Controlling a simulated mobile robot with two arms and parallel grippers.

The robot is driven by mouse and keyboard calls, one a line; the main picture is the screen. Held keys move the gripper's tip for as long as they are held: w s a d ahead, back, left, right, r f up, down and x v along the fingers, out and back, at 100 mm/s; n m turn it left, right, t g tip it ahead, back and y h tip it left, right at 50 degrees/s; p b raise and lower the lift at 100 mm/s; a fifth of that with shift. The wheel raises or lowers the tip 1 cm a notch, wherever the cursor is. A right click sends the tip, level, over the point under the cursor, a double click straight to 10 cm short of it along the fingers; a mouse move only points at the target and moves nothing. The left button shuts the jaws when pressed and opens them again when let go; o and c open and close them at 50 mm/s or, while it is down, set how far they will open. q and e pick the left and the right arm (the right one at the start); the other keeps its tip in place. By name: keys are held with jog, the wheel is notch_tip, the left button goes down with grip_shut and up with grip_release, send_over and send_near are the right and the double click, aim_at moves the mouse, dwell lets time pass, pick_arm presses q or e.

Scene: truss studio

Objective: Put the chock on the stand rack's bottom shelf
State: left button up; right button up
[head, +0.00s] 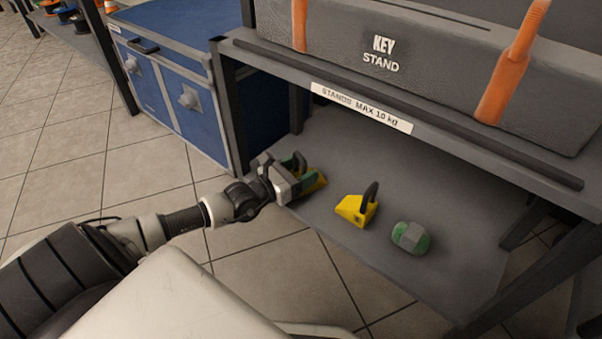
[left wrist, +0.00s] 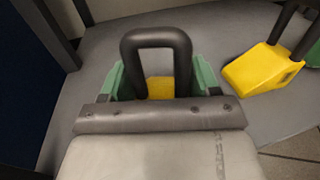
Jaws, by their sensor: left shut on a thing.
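My left gripper (head: 292,182) is at the left end of the rack's bottom shelf (head: 375,165). It is shut on a yellow chock (head: 315,184) with a dark loop handle. In the left wrist view the handle (left wrist: 155,40) stands up between the green fingertips, with a yellow patch of the chock (left wrist: 160,88) below it. The chock is low at the shelf surface; I cannot tell if it rests fully on it. A second yellow chock (head: 352,209) with a dark handle sits on the shelf to the right, also in the left wrist view (left wrist: 262,70). My right gripper is not in view.
A green and grey object (head: 411,237) lies on the bottom shelf right of the second chock. Above, the upper shelf carries a grey bag marked KEY STAND (head: 400,65). A label strip (head: 361,108) runs along its edge. A blue cabinet (head: 180,90) stands left. The shelf's back is clear.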

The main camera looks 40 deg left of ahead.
pick_arm(q)
jog(key=o, duration=1.3)
jog(key=shift+c, duration=0.2)
jog(key=shift+r, duration=0.1)
jog(key=p+v, duration=0.5)
jog(key=v, duration=0.7)
jog(key=shift+p, duration=0.4)
